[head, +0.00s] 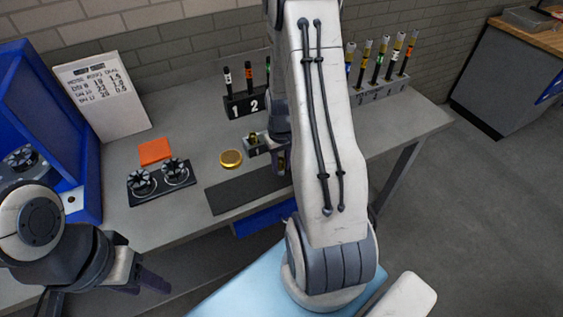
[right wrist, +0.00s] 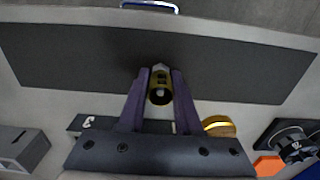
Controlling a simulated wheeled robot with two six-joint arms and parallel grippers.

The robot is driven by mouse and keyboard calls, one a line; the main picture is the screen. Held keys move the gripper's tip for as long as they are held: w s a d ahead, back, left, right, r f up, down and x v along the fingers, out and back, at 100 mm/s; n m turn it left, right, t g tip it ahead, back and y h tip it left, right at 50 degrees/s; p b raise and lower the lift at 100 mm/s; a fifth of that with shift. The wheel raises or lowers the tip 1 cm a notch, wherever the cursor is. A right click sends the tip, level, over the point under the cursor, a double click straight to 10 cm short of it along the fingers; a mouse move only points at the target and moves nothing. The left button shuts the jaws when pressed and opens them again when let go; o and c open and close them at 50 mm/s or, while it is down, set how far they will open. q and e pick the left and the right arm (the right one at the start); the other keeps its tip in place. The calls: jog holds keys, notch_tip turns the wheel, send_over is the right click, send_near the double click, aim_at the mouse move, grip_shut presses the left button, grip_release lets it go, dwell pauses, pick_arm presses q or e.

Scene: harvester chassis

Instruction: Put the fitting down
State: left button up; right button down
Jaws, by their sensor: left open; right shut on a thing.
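The fitting (right wrist: 160,88) is a small brass-yellow piece with a dark round opening. My right gripper (right wrist: 160,76) is shut on it, with a purple-grey finger on each side. It is over the dark mat (right wrist: 230,70), near the mat's edge; I cannot tell whether it touches. In the head view my right gripper (head: 283,162) is by the right end of the dark mat (head: 238,194), partly hidden by my arm. My left gripper (head: 145,280) is open and empty at the lower left, off the table's front edge.
A gold round tin (head: 231,159) and a small dark block (head: 256,145) stand behind the mat. A plate with two black knobbed parts (head: 160,180), an orange square (head: 154,150) and a blue bin (head: 75,150) are left. Tool racks (head: 243,104) stand behind. Most of the mat is bare.

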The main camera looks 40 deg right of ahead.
jog(key=shift+f, duration=0.2)
jog(key=c, duration=0.6)
grip_release()
jog(key=shift+r, duration=0.3)
jog(key=shift+d+r, duration=0.1)
jog(key=shift+r, duration=0.15)
notch_tip(320, 180, up, 11)
jog(key=b, duration=0.1)
jog(key=shift+r+b, duration=0.2)
jog(key=shift+b, duration=0.15)
